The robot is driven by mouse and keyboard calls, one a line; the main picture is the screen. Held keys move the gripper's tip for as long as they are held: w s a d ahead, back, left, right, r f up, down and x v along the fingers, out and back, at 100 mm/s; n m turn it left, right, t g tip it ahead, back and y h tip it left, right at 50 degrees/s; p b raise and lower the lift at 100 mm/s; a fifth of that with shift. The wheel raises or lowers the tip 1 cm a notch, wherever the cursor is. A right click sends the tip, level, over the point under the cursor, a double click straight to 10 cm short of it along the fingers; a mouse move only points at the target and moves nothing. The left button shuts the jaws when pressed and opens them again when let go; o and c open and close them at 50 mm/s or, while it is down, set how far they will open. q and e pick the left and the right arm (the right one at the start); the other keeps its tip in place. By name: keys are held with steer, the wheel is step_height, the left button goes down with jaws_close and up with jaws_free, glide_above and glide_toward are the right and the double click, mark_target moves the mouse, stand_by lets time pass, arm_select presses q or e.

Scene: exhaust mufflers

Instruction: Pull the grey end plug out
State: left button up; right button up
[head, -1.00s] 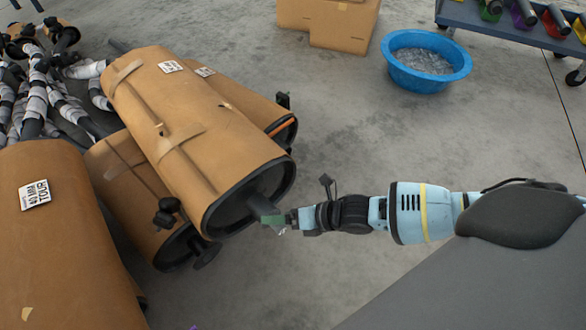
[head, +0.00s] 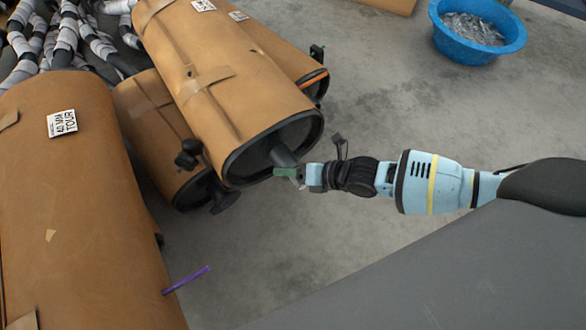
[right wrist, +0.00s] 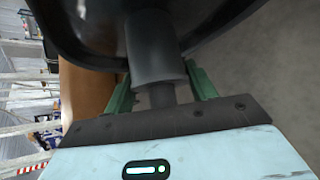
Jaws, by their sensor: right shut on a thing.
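A large brown-wrapped muffler (head: 225,85) lies on top of others, its black-rimmed round end facing the lower right. The grey end plug (head: 284,156) sticks out of the middle of that end. My right gripper (head: 288,172), with green fingers, is shut on the plug. In the right wrist view, the plug (right wrist: 155,60) is a dark grey cylinder with a narrower stem behind it, and the gripper fingers (right wrist: 160,78) are on both sides of it. How deep the plug sits in the muffler is hidden. My left gripper is not in view.
Another wrapped muffler (head: 85,200) with a white label fills the left foreground; a purple strip (head: 187,280) sticks out beside it. A lower muffler (head: 160,130) lies beneath. A blue tub (head: 478,32) stands at the upper right.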

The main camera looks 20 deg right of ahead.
mark_target(300, 189)
steer(key=shift+c, duration=0.7)
steer(key=shift+s, duration=0.15)
steer(key=shift+s+d+r+p, duration=0.1)
steer(key=shift+s+d+p, duration=0.1)
steer(key=shift+s+p, duration=0.55)
steer(key=shift+s+d+p, duration=0.15)
steer(key=shift+s+p, duration=0.3)
steer(key=shift+s, duration=0.45)
steer(key=shift+s+d+p, duration=0.2)
steer(key=shift+s+p, duration=0.55)
steer(key=shift+s, duration=0.85)
